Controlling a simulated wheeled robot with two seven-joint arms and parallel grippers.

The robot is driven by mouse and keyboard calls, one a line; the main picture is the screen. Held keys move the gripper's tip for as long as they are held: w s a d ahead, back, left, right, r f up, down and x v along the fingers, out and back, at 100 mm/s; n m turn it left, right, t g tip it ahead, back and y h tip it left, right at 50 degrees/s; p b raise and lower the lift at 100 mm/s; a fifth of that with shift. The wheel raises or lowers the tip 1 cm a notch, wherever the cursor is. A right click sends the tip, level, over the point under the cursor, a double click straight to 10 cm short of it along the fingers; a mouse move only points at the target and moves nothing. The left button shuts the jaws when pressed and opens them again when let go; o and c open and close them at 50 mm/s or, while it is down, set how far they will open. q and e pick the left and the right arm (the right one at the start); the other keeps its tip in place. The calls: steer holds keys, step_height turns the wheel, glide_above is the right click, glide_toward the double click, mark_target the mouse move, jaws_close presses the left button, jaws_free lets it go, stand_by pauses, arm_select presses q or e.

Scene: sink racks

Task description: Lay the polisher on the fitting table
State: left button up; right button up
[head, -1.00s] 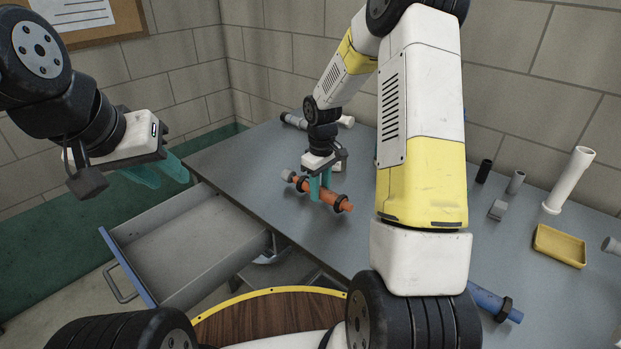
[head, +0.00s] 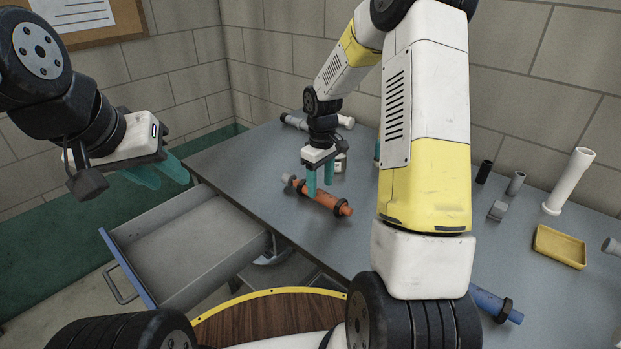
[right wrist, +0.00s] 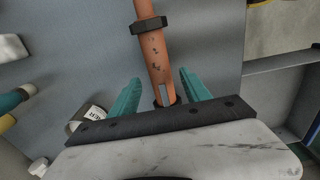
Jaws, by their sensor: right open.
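The orange cylindrical tool with dark collars, which I take for the polisher (head: 328,201), lies on the grey fitting table (head: 240,165) near its front edge. My right gripper (head: 321,189) is above it, with its teal fingers spread apart. In the right wrist view the polisher (right wrist: 155,58) runs between the open fingers (right wrist: 161,88) without being clamped; its near end is hidden by the gripper body. My left gripper (head: 158,174) hangs in the air left of the table, away from the polisher; its finger gap is unclear.
An open, empty-looking drawer (head: 185,245) juts out at the table's front left. A small labelled jar (head: 340,164) stands behind the polisher. A yellow tray (head: 560,247), a white pipe (head: 568,182) and a blue pipe (head: 495,304) are at the right. The table's left part is clear.

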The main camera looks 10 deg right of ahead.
mark_target(320, 191)
steer(key=s+r+m+t, duration=0.1)
steer(key=s+r, duration=0.3)
steer(key=r, duration=1.1)
steer(key=s+a+r+m+t+y, duration=0.1)
steer(key=s+r+m+t, duration=0.1)
steer(key=s, duration=0.8)
steer(key=s+a+r+m+t+y, duration=0.1)
steer(key=s+r+m+t, duration=0.2)
steer(key=s+r, duration=0.3)
steer(key=s+m, duration=0.1)
steer(key=s, duration=0.3)
steer(key=shift+s+r, duration=0.15)
steer(key=shift+r, duration=0.15)
steer(key=shift+a, duration=0.1)
